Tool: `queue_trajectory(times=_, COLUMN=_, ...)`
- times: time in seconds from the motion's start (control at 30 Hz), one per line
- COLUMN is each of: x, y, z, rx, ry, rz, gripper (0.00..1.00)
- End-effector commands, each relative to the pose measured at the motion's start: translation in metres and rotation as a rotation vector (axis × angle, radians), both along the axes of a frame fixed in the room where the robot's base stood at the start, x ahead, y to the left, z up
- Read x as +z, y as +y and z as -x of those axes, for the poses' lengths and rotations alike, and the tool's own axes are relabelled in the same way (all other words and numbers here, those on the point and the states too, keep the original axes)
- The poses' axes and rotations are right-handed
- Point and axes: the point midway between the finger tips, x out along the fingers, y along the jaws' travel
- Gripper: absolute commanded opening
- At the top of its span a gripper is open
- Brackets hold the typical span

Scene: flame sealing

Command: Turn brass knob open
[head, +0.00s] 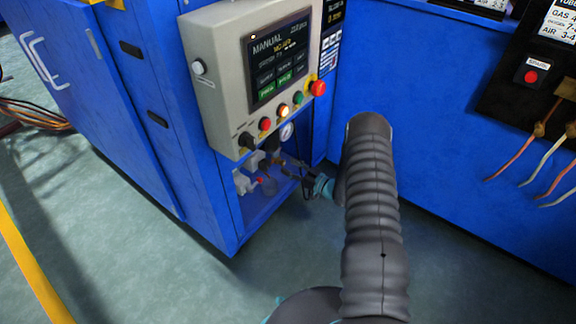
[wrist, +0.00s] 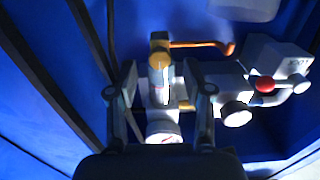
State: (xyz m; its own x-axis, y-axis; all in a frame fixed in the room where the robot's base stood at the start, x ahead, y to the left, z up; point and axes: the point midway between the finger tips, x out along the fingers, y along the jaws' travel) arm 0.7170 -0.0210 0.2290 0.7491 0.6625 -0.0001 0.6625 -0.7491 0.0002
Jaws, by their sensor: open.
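In the wrist view, a brass knob (wrist: 159,58) tops a small upright fitting with a pale body, inside the blue cabinet. My gripper (wrist: 160,80) is open. Its two fingers stand on either side of the fitting, with the knob near the tips. I cannot tell whether either finger touches it. A round white gauge (wrist: 164,132) sits between the fingers, nearer the palm. In the head view, my gripper (head: 291,168) reaches from the right into the cabinet's open bay below the control panel. The knob is too small and dark to make out there.
A copper pipe (wrist: 205,45) runs right from the fitting. White valve blocks and a red knob (wrist: 265,84) stand right of my gripper. Blue cabinet walls enclose the bay.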

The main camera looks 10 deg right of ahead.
Motion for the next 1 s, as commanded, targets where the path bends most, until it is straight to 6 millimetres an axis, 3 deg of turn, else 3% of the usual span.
queue_trajectory(times=0.2, x=0.000, y=0.011, z=-0.013, rx=0.000, ry=0.001, rz=0.001, gripper=0.51)
queue_trajectory(times=0.5, x=0.000, y=0.012, z=-0.014, rx=-0.001, ry=0.000, rz=0.000, gripper=0.51)
queue_trajectory(times=0.53, x=0.000, y=0.012, z=-0.014, rx=-0.001, ry=0.000, rz=0.000, gripper=0.48)
queue_trajectory(times=0.73, x=0.000, y=0.012, z=-0.014, rx=-0.001, ry=0.000, rz=0.000, gripper=0.00)
queue_trajectory(times=1.0, x=-0.001, y=0.012, z=-0.015, rx=-0.001, ry=-0.007, rz=0.008, gripper=0.00)
